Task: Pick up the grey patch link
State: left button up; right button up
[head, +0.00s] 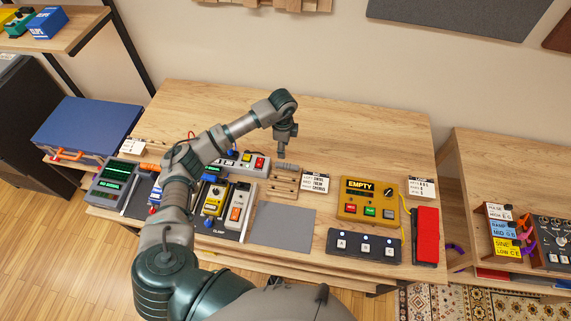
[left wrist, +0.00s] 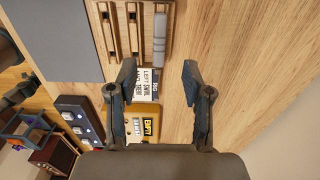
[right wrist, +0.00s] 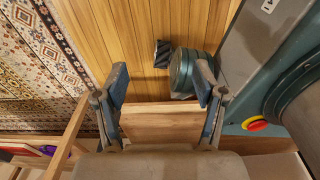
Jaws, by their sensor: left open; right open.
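The grey patch link (head: 287,167) is a short grey rod lying in the back slot of a small slotted wooden rack (head: 284,195) on the workbench. In the left wrist view the grey patch link (left wrist: 160,38) lies at the rack's right edge, beyond the fingertips. My left gripper (head: 281,153) points down above the bench, close to the link at the rack's back. Its fingers (left wrist: 159,75) are apart with nothing between them. My right gripper (right wrist: 166,88) is open and empty, low beside a wooden surface, and out of the head view.
Around the rack stand a label card (head: 315,181), the yellow EMPTY box (head: 367,201), a black footswitch unit (head: 363,246), a red pedal (head: 427,235) and a grey mat (head: 283,226). Another grey device with buttons (head: 243,161) is just left. The bench's back area is clear.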

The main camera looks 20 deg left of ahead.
aim_at(285, 165)
pick_arm(q)
jog(key=f, duration=0.4)
jog(key=shift+w+d, duration=0.1)
jog(key=shift+d, duration=0.25)
jog(key=f, duration=0.1)
jog(key=d+f, duration=0.1)
jog(key=f, duration=0.1)
jog(key=shift+p, duration=0.3)
jog(key=f, duration=0.2)
jog(key=a+f, duration=0.1)
jog(key=shift+f, duration=0.6)
jog(key=shift+a, duration=0.15)
jog(key=shift+d, duration=0.4)
jog(key=shift+c, duration=0.5)
jog(key=c, duration=0.8)
jog(key=shift+a, duration=0.15)
grip_shut()
pick_arm(e)
jog(key=shift+w+d+r, duration=0.2)
jog(key=shift+d, duration=0.2)
jog(key=shift+w+d+r, duration=0.15)
jog(key=shift+d+r, duration=0.05)
jog(key=shift+d, duration=0.2)
